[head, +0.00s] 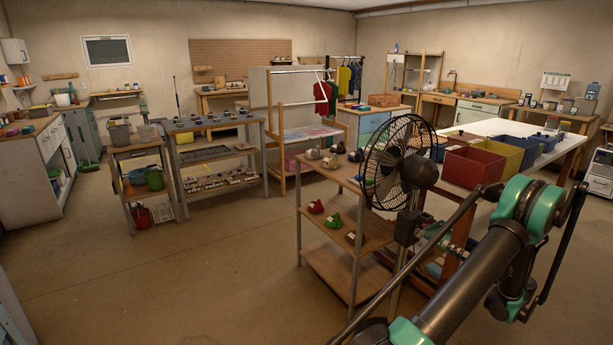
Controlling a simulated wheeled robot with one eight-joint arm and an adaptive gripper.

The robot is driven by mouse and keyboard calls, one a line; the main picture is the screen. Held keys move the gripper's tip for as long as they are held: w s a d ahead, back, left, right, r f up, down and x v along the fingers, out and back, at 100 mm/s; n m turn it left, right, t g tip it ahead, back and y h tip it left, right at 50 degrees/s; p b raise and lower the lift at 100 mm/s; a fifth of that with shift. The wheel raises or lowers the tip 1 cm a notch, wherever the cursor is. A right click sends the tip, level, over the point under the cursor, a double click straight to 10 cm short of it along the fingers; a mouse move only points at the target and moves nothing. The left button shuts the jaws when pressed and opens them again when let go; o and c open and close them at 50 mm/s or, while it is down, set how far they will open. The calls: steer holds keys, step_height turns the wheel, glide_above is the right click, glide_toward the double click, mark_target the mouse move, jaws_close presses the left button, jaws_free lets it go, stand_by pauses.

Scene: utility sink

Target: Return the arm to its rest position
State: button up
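My arm (476,281) reaches in from the lower right of the head view. It is dark with green joints, and it bends at a raised joint (523,204) on the right. Thin black rods run beside its links. I cannot make out my gripper's fingers anywhere in this view, so whether it holds something does not show.
A black fan (394,162) and a shelf unit (350,232) with small items stand close beside my arm. A long white table (497,127) carries red (472,167), yellow and blue bins behind it. Open concrete floor (170,275) lies to the left.

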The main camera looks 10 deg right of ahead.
steer(key=w+a+r+g, duration=0.2)
steer(key=w+a, duration=0.1)
steer(key=a, duration=0.4)
steer(key=w+a+r+n+g, duration=0.1)
steer(key=w+a+r+g, duration=0.15)
steer(key=a, duration=0.55)
steer(key=w+a+r+g, duration=0.2)
steer(key=w+a, duration=0.1)
steer(key=a, duration=0.4)
steer(key=s+a+g, duration=0.2)
steer(key=a+g, duration=0.1)
steer(key=a, duration=0.8)
steer(key=s+a+r+n+g+h, duration=0.1)
steer(key=s+a+n+g+h, duration=0.15)
steer(key=s+a, duration=0.85)
steer(key=s+a+f+n+h, duration=0.1)
steer(key=s+a+h, duration=0.1)
steer(key=s, duration=0.4)
steer(key=s+a+f+n+h, duration=0.1)
steer(key=s+a+h, duration=0.1)
steer(key=s, duration=0.5)
steer(key=shift+a+f, duration=0.15)
steer(key=shift+a, duration=0.4)
steer(key=shift+s+h, duration=0.1)
steer(key=shift+h, duration=0.15)
